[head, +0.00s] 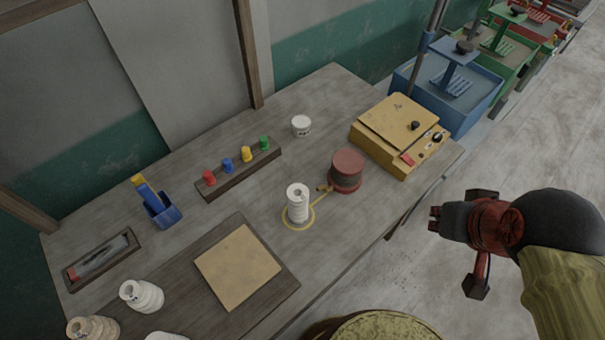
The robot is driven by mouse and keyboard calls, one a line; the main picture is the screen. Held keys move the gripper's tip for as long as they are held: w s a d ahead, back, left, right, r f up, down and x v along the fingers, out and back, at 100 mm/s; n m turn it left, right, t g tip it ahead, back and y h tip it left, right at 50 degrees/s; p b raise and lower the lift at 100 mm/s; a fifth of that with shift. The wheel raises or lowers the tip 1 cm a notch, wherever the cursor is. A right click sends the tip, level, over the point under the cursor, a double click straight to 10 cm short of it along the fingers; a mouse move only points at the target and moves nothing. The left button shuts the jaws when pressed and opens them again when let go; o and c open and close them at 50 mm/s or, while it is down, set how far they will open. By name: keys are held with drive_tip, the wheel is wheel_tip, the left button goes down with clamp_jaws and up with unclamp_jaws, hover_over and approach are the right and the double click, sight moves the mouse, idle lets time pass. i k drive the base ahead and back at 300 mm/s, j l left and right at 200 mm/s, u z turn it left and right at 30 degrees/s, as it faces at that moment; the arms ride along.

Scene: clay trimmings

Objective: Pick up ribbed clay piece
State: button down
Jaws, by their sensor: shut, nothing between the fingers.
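A white ribbed piece (298,204) stands upright inside a yellow ring marking on the grey workbench (320,100). A tan ribbed piece (92,329) is at the bottom left corner, cut by the frame edge. I cannot tell which of these is the clay one. My gripper (434,218) is shut and empty. It is off to the right of the bench, over the floor, apart from every ribbed piece.
A red drum (347,170) stands right of the ringed piece, with a yellow control box (399,135) behind it. A peg rail (240,168), white cup (301,125), blue holder (161,211), tray (101,259) and tan square (238,266) on a dark board occupy the bench.

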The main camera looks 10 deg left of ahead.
sight(297, 194)
drive_tip(key=k+j+u, duration=0.2)
drive_tip(key=u, duration=0.15)
drive_tip(key=k+j+u, duration=0.55)
drive_tip(key=u, duration=0.15)
